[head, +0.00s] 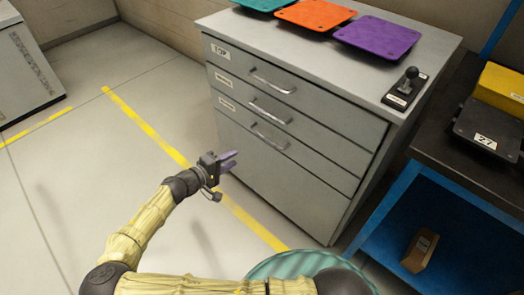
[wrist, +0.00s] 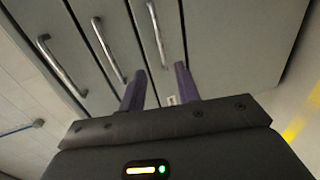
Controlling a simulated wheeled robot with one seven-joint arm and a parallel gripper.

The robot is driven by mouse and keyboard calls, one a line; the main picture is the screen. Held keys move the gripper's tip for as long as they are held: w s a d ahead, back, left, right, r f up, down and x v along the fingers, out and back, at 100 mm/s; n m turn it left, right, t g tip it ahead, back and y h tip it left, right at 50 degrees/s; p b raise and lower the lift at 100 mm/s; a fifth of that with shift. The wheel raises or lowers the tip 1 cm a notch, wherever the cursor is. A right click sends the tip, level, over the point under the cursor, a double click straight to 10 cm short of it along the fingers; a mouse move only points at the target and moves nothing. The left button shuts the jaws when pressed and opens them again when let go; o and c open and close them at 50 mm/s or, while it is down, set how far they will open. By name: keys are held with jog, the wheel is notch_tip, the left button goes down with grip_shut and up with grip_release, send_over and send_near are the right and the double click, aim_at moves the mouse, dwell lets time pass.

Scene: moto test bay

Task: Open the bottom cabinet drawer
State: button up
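The grey cabinet (head: 290,185) has three handled drawers, all of which look closed. The bottom drawer's curved metal handle (head: 270,137) is the lowest of three; in the wrist view it is the rightmost handle (wrist: 157,33). The middle handle (head: 270,111) and top handle (head: 272,82) sit above it. My gripper (head: 230,160) is in front of the cabinet, left of and lower than the bottom handle in the head view. In the wrist view its two purple fingers (wrist: 160,85) stand apart with no object held between them. The bottom handle lies beyond the fingertips, apart from them.
Teal, orange (head: 314,15) and purple (head: 377,38) trays and a black lever on a base (head: 406,88) sit on the cabinet top. A blue-framed bench (head: 440,190) stands at the right. A round teal ribbed object (head: 300,264) is at the front.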

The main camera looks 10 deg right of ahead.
jog(key=shift+w+a+t, duration=0.1)
jog(key=shift+a+t, duration=0.2)
jog(key=shift+a, duration=0.2)
jog(key=b+x, duration=0.3)
jog(key=x, duration=1.4)
jog(key=shift+d+f, duration=0.2)
jog(key=shift+w, duration=0.15)
grip_shut()
